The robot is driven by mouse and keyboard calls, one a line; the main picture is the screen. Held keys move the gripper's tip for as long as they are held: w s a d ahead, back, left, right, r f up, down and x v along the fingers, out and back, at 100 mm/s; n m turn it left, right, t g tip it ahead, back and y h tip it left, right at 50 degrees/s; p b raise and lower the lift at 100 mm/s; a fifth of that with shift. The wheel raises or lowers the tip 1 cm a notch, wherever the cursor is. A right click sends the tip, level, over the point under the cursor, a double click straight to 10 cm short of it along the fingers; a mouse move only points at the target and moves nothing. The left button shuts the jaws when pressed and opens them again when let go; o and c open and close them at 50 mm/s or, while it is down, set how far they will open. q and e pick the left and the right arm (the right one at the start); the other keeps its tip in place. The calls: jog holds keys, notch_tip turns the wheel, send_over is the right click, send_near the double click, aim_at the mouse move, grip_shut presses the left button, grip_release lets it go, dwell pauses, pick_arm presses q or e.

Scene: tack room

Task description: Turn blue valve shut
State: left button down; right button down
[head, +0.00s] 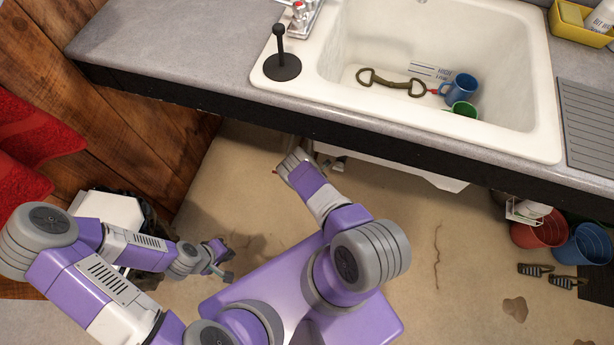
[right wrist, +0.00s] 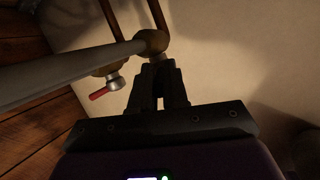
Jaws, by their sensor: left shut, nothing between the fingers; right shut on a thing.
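In the right wrist view my right gripper (right wrist: 158,72) is shut at a brass fitting (right wrist: 151,42) on the pipework under the sink. The fingers cover what they hold; it appears to be the blue valve's handle, but no blue shows. A second valve with a red lever (right wrist: 98,94) sits left of the fingers, apart from them. In the head view my right arm reaches under the counter edge, which hides its fingertips. My left gripper (head: 219,261) is shut and empty, low over the floor at the left.
The counter's dark front edge (head: 230,108) overhangs the right arm. The white sink (head: 535,150) holds a blue mug (head: 459,88), a green cup and a bit. Red (head: 540,231) and blue (head: 583,246) buckets stand on the floor at right. A grey pipe (right wrist: 65,72) crosses the wrist view.

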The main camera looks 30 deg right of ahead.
pick_arm(q)
jog(key=shift+f+b, duration=0.6)
pick_arm(e)
jog(key=shift+s+d+f+m+t+y, duration=0.2)
jog(key=shift+s+d+t+y, duration=0.1)
jog(key=shift+t+y, duration=0.25)
jog(key=shift+s+d+f+m+t+y, duration=0.25)
jog(key=shift+t+y, duration=0.1)
jog(key=shift+t, duration=0.4)
jog(key=shift+r, duration=0.1)
jog(key=c, duration=1.1)
grip_release()
jog(key=shift+c, duration=0.2)
